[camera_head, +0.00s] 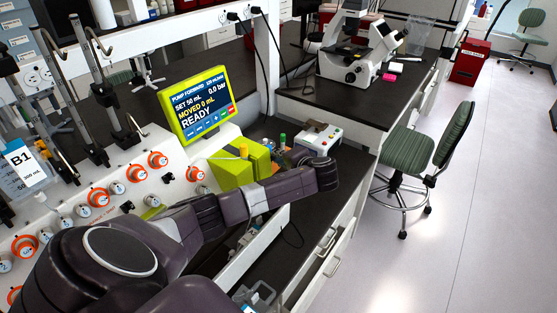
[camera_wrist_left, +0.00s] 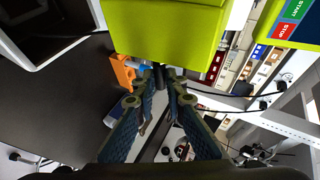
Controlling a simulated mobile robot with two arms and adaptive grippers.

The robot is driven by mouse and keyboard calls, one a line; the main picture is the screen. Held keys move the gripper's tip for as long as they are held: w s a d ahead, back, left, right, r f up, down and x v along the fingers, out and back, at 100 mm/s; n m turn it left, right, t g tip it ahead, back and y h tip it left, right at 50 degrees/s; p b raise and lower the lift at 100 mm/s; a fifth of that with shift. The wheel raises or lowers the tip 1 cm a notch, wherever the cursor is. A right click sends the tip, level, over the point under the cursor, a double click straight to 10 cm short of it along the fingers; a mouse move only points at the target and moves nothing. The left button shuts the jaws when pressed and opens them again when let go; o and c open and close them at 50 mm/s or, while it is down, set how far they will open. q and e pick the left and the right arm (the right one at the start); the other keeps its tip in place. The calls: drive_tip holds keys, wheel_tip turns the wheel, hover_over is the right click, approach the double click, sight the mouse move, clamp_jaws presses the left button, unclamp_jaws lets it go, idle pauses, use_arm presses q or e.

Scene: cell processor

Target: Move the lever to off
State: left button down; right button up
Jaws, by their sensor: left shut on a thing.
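The green pump (camera_head: 240,172) stands on the bench beside its yellow-framed screen (camera_head: 200,102), which reads READY. In the left wrist view the pump's green body (camera_wrist_left: 165,30) fills the top middle. A small dark lever-like part (camera_wrist_left: 160,76) sticks out below it. My left gripper (camera_wrist_left: 161,82) has its fingertips together around this dark part, just under the green body. The lever's setting cannot be read. In the head view my left arm crosses in front of the pump and hides the gripper's fingers. My right gripper is not in view.
A white box with buttons (camera_head: 318,136) stands right behind my left wrist. An orange part (camera_wrist_left: 122,70) is left of the fingertips. A white panel with orange-ringed knobs (camera_head: 120,185) is at left. A microscope (camera_head: 355,50) stands at the back.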

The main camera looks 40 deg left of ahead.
use_arm(q)
drive_tip(key=shift+s+a+f+m+y+b, duration=0.1)
drive_tip(key=shift+a+f+m+y+b, duration=0.15)
drive_tip(key=shift+f+y+b, duration=0.55)
drive_tip(key=shift+a+f+m+y+b, duration=0.15)
drive_tip(key=shift+f+m+y+b, duration=0.15)
drive_tip(key=shift+y+b, duration=0.85)
drive_tip(key=shift+h+b, duration=0.25)
drive_tip(key=shift+b, duration=0.05)
drive_tip(key=c, duration=2)
unclamp_jaws()
drive_tip(key=shift+a, duration=0.1)
drive_tip(key=shift+o, duration=0.2)
drive_tip(key=v, duration=1.2)
drive_tip(key=shift+s, duration=0.1)
